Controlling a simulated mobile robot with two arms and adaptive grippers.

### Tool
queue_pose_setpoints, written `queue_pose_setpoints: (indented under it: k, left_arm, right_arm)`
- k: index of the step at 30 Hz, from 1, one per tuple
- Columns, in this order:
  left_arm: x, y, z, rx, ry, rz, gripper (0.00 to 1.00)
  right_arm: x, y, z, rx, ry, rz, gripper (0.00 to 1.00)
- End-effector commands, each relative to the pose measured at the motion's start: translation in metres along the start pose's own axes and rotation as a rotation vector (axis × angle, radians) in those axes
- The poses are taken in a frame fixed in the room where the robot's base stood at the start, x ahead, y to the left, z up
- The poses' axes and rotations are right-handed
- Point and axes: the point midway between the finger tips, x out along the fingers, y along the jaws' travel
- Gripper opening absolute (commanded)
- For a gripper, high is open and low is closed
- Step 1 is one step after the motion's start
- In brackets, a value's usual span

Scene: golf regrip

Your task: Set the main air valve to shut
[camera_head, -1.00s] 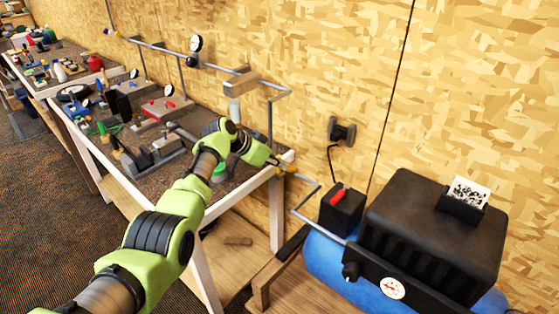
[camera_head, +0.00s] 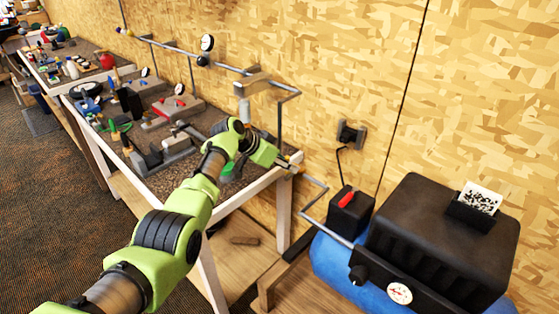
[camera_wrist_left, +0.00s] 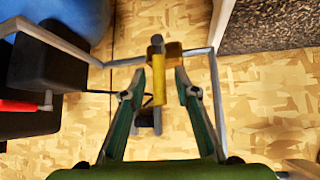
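The main air valve shows in the left wrist view as a brass body (camera_wrist_left: 173,52) on a grey pipe, with a yellow lever (camera_wrist_left: 158,84). The lever points down the picture, across the line of the pipe. My left gripper (camera_wrist_left: 160,77) is open, with one green finger on each side of the lever and a visible gap on both sides. In the head view my left gripper (camera_head: 287,167) is by the pipe at the bench's near right corner, and the valve is small and mostly hidden there. My right gripper is not in view.
The air compressor (camera_head: 445,235) with a blue tank stands right of the valve. A black box with a red lever (camera_head: 347,201) is close beside the pipe (camera_head: 315,205). The workbench (camera_head: 255,185) carries tools and clamps. The wood-panel wall (camera_head: 350,60) stands behind the pipe.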

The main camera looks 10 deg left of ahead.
Motion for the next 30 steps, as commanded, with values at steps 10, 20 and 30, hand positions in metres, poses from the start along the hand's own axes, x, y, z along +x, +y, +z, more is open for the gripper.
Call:
queue_pose_setpoints:
  k: [10, 20, 30]
  left_arm:
    - [-0.037, -0.002, 0.001, 0.001, 0.001, -0.005, 0.28]
    - [-0.094, -0.002, 0.001, 0.0, -0.001, -0.003, 0.28]
    - [-0.117, -0.001, 0.002, -0.002, -0.003, 0.001, 0.28]
  right_arm:
    - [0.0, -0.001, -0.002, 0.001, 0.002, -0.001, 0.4]
    - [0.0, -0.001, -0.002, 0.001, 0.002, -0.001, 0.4]
    - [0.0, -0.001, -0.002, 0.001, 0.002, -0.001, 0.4]
